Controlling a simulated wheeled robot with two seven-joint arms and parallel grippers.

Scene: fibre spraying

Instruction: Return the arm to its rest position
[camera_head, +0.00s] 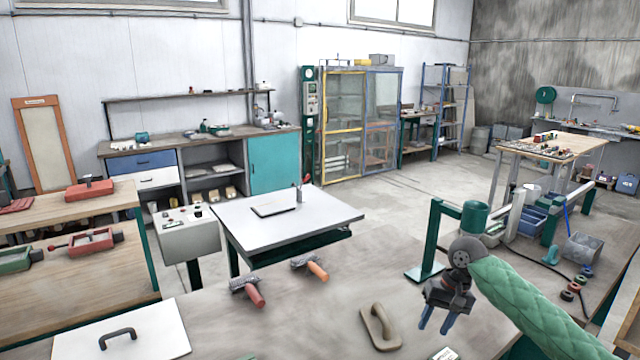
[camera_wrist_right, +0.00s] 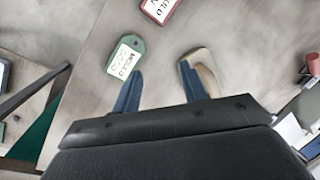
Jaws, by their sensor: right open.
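My right gripper (camera_head: 436,321) is over the right part of the near workbench, its arm in a green quilted sleeve coming in from the right. Its two blue fingers stand apart with nothing between them, as the right wrist view (camera_wrist_right: 159,88) also shows. A beige handled float (camera_head: 380,327) lies on the bench to the left of the gripper; part of it shows behind one finger in the right wrist view (camera_wrist_right: 203,70). A green tag (camera_wrist_right: 125,56) and a red tag (camera_wrist_right: 160,8) lie on the bench surface beyond the fingers. My left gripper is not in view.
Two brush-like tools with red (camera_head: 254,294) and orange (camera_head: 317,270) handles lie on the near bench. A white board with a dark handle (camera_head: 120,338) lies at front left. A green stand (camera_head: 433,245) rises just behind the right gripper. A white-topped table (camera_head: 325,210) stands beyond.

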